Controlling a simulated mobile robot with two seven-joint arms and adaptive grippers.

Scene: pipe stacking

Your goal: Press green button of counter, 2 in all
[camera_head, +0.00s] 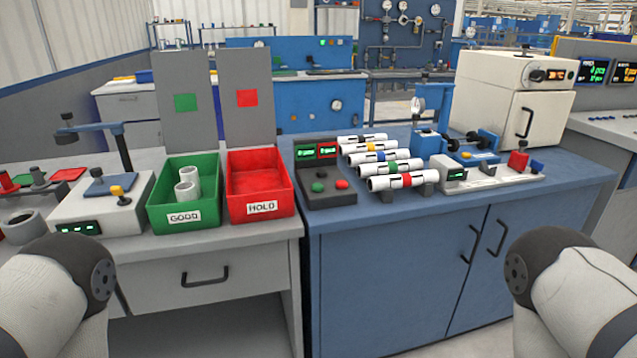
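The counter (327,197) is a dark box near the left edge of the blue cabinet top. It has a green button (318,187) on the left and a red button (341,184) on the right. Two small displays stand behind the buttons, the left with green figures (306,152) and the right framed in red (327,150); their digits are too small to read. Nothing touches the buttons. My arms show only as rounded links at the lower left and lower right corners, well apart from the counter. Neither gripper is in view.
A green GOOD bin (158,218) with two white pipe pieces (187,185) and a red HOLD bin (284,205) stand left of the counter. White pipes with coloured bands (385,168) lie on a rack just right of it. The space above the buttons is clear.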

